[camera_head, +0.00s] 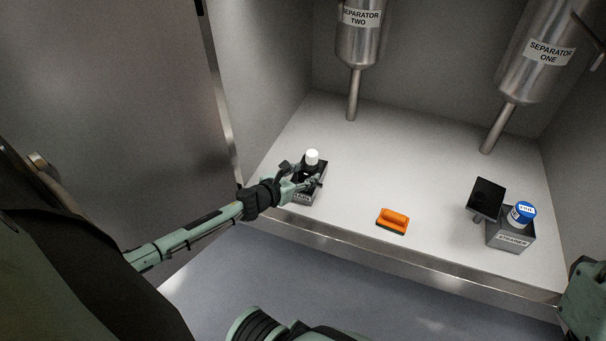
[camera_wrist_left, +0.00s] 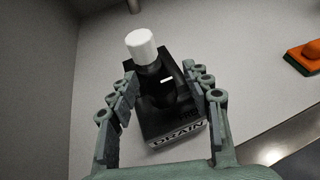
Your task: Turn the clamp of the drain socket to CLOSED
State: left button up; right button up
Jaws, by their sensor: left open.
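The drain socket is a dark box labelled DRAIN (camera_wrist_left: 176,134) on the left part of the white shelf. A white cylindrical cap (camera_head: 312,156) stands at its far end; it also shows in the left wrist view (camera_wrist_left: 142,46). A black part with a short white mark (camera_wrist_left: 166,80), perhaps the clamp, lies on the socket between my fingers. I cannot read its position. My left gripper (camera_head: 309,178) is open, with one finger on either side of the socket in the left wrist view (camera_wrist_left: 160,85). Contact cannot be told. My right gripper is not in view.
An orange brush-like block (camera_head: 393,220) lies on the shelf (camera_head: 350,175) to the right. A strainer box (camera_head: 512,237) with a blue-topped cap (camera_head: 522,212) and a black panel (camera_head: 487,198) stand farther right. Separator pipes (camera_head: 353,95) come down behind. A metal edge borders the shelf's front.

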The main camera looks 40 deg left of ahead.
pick_arm(q)
jog(key=shift+c, duration=0.6)
grip_shut()
